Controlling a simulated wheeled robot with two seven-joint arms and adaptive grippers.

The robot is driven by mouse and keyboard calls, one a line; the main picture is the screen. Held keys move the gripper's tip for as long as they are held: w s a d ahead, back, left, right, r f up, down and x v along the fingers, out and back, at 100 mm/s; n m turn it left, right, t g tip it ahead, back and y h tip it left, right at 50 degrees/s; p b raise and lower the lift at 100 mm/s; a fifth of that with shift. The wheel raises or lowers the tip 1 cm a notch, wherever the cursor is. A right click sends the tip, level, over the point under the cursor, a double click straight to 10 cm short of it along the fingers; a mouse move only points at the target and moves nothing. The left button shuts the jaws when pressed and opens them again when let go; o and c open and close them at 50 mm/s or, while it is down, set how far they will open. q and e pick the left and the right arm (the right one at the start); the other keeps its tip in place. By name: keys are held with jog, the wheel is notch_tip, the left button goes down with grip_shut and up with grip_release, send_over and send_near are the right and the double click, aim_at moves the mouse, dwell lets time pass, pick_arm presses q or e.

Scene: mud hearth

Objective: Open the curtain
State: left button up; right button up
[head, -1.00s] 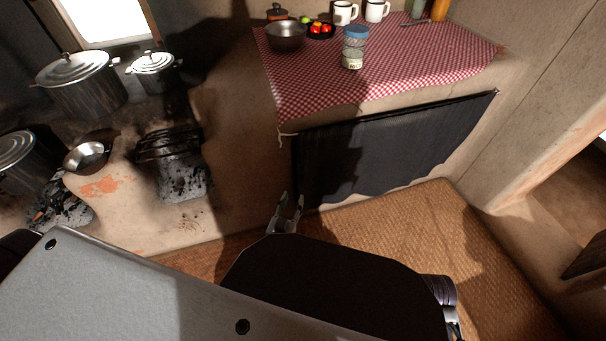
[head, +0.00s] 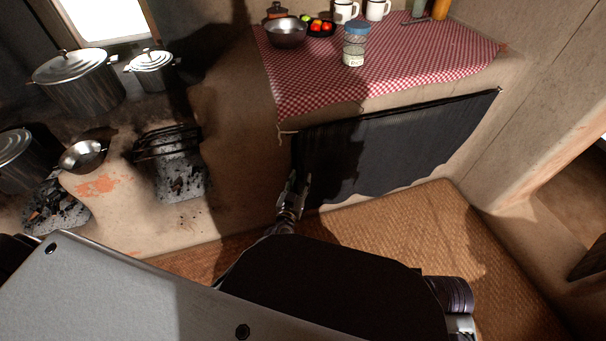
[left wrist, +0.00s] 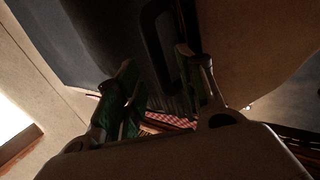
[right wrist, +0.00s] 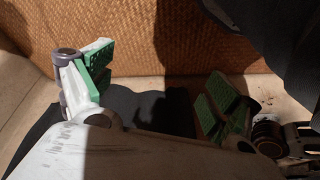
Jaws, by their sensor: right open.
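The dark curtain (head: 400,150) hangs closed from a rod under the counter with the checked cloth. My left gripper (head: 297,180) is at the curtain's lower left end, its two fingertips apart. In the left wrist view the curtain (left wrist: 95,40) fills the upper left, with a dark looped shape (left wrist: 163,22) near the open fingers (left wrist: 155,62). I cannot tell whether they touch the curtain. My right gripper (right wrist: 160,75) is open and empty in the right wrist view, and is not made out in the head view.
On the checked cloth (head: 400,75) stand a metal bowl (head: 285,33), a blue-lidded jar (head: 355,45) and white mugs. The hearth with pots (head: 75,85) and a grate (head: 168,145) is at left. A woven mat (head: 400,225) covers the floor below the curtain.

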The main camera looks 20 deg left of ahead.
aim_at(302, 174)
pick_arm(q)
jog(key=shift+w+b, duration=0.5)
jog(key=shift+w, duration=1.5)
grip_shut()
